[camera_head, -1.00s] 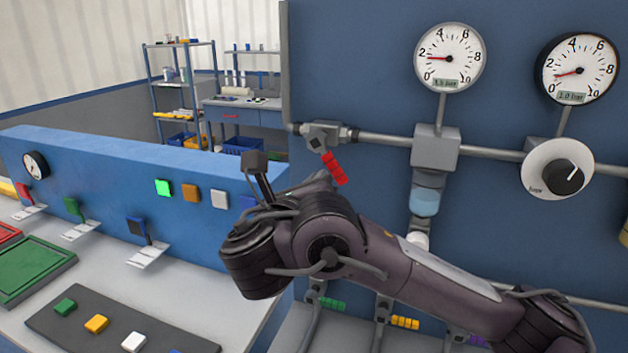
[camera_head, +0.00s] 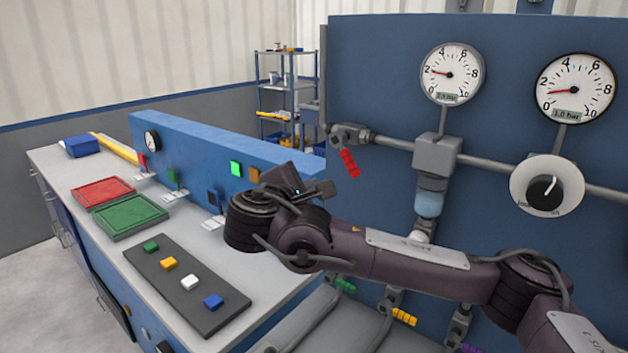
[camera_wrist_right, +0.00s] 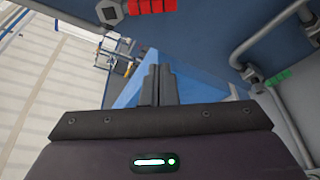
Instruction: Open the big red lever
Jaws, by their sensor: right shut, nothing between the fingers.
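The big red lever (camera_head: 349,163) hangs down and slightly right from its valve at the left end of the grey pipe on the blue panel. In the right wrist view the red lever (camera_wrist_right: 152,6) lies across the top edge, partly cut off. My right gripper (camera_head: 326,189) is below and left of the lever in the head view, apart from it. In the right wrist view its fingers (camera_wrist_right: 157,72) are together with nothing between them. My left gripper is not in view.
Two gauges (camera_head: 451,74) and a round knob (camera_head: 545,188) are on the panel at right. Smaller green (camera_head: 345,285) and yellow (camera_head: 404,317) levers sit lower. A workbench (camera_head: 60,165) with trays and coloured buttons is at left. A shelf (camera_head: 287,90) stands behind.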

